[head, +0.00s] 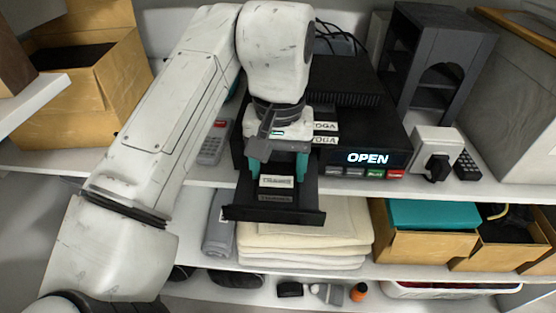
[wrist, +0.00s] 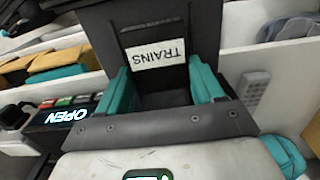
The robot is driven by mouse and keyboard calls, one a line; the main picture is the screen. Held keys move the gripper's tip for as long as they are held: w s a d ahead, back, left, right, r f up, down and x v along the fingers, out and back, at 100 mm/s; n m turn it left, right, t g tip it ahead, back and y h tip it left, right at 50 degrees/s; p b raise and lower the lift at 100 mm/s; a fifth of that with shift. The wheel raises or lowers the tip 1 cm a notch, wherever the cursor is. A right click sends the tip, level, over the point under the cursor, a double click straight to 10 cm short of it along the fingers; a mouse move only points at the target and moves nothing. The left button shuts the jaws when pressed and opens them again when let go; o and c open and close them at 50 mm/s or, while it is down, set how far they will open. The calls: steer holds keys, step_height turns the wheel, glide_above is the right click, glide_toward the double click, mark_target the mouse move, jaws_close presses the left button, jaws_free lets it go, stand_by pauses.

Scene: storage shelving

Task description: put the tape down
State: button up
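The tape (head: 276,181) is a black cassette with a white label, which reads TRAINS upside down in the wrist view (wrist: 155,54). My gripper (head: 276,172) points down with its teal fingers on either side of the tape, and seems shut on it. In the wrist view the fingers (wrist: 160,84) flank the dark tape body. Just below the tape is a black pulled-out tray (head: 245,213) with a broad front lip and a small greyish label. Whether the tape touches the tray is hard to tell.
A black player (head: 390,146) with a lit OPEN display stands right of my gripper, beside labelled cassettes (head: 325,127). A grey remote (head: 212,150) lies on the left. Folded cream towels (head: 340,230) and cardboard boxes (head: 420,240) fill the shelf below.

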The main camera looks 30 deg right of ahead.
mark_target(278, 170)
steer(key=o, duration=0.4)
steer(key=shift+r, duration=0.1)
steer(key=shift+r+b, duration=0.3)
steer(key=shift+r, duration=3.55)
